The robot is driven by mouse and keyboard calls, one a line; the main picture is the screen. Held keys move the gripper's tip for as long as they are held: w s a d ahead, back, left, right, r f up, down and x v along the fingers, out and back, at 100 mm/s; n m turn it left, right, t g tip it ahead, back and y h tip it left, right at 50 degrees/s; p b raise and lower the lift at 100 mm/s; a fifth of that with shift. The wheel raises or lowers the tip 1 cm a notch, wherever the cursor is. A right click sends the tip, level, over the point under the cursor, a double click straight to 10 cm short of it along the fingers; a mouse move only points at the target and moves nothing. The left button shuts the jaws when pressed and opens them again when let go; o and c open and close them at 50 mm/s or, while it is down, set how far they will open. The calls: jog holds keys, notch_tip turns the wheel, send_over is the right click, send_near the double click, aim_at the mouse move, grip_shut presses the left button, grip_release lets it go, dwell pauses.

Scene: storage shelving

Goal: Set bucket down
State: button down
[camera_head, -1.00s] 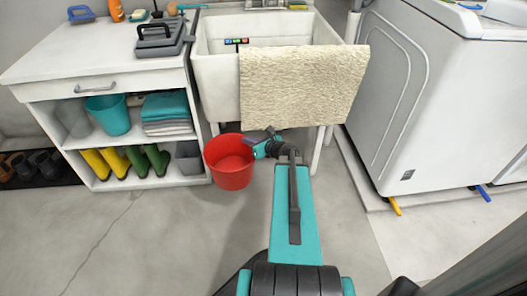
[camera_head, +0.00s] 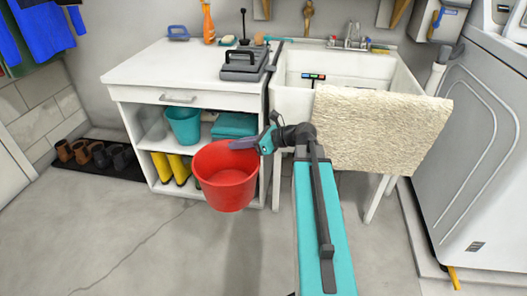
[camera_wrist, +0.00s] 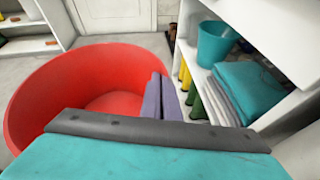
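The red bucket (camera_head: 225,178) hangs upright and empty in front of the white shelf unit, in the middle of the head view. My gripper (camera_head: 250,143) is at the right side of its rim, with a finger reaching over the rim. In the wrist view the red bucket (camera_wrist: 85,85) fills the left, and grey-purple fingers (camera_wrist: 158,97) sit together at its rim. The gripper looks shut on the rim. The bucket's base appears raised off the floor.
The shelf unit (camera_head: 122,93) holds a teal bucket (camera_head: 184,125), teal towels (camera_head: 234,125) and yellow boots (camera_head: 162,167). The sink (camera_head: 290,99) with a draped beige mat (camera_head: 380,130) stands to the right. Shoes (camera_head: 100,154) lie on a dark mat at left. The floor (camera_head: 150,250) in front is clear.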

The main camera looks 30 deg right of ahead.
jog(key=s+a+r+n+g+y, duration=0.1)
jog(key=a+r+n+g+y, duration=0.1)
jog(key=a+r, duration=0.3)
jog(key=a, duration=0.3)
jog(key=shift+s, duration=0.35)
jog(key=shift+d, duration=0.1)
